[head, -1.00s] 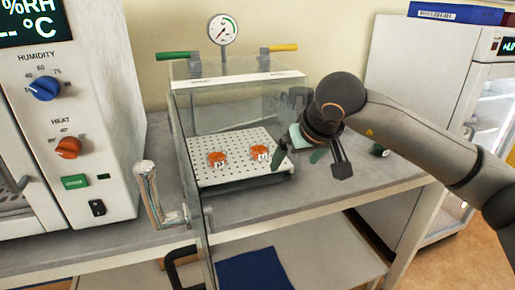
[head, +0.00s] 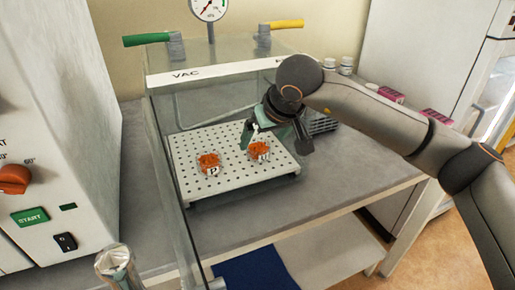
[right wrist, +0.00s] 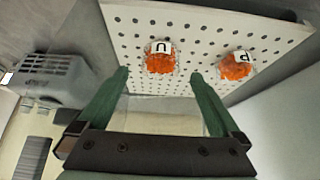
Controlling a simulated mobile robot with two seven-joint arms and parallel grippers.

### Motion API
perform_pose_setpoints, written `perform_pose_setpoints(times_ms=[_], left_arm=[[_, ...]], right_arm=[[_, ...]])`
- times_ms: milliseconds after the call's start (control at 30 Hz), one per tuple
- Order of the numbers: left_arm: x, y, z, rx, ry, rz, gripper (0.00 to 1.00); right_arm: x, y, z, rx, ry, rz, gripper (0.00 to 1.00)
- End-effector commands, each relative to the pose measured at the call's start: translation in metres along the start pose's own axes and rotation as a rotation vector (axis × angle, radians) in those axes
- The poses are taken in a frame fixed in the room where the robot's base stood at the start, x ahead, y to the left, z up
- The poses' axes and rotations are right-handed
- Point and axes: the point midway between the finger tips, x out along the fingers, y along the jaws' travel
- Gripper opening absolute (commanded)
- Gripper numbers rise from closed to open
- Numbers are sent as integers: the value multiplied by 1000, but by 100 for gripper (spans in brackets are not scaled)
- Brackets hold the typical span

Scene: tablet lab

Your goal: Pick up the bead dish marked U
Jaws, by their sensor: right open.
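The bead dish marked U (head: 259,151), a small clear dish of orange beads with a white label, sits on the right part of the white perforated shelf (head: 225,182) in the vacuum chamber. Its letter reads clearly in the right wrist view (right wrist: 159,62). A similar dish marked P (head: 208,163) sits to its left, and on the right in the wrist view (right wrist: 237,67). My right gripper (head: 277,136), with green fingers, is open and empty close to the U dish. In the wrist view, the dish appears between and just beyond the fingertips. My left gripper is not in view.
The chamber's clear door (head: 168,185) stands open at the left, its metal handle (head: 115,266) nearest me. White jars (head: 345,65) and pink boxes (head: 391,95) stand further right.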

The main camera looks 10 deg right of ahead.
Motion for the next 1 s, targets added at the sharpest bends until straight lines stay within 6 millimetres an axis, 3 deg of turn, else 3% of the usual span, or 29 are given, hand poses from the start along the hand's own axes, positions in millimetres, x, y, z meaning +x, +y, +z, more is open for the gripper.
perform_pose_setpoints(times_ms=[233,533,1000], left_arm=[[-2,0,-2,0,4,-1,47],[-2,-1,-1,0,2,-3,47],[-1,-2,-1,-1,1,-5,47]], right_arm=[[36,-2,0,-1,-3,-2,100],[42,-1,0,-1,-1,0,100],[42,-1,0,-1,-1,0,48]])
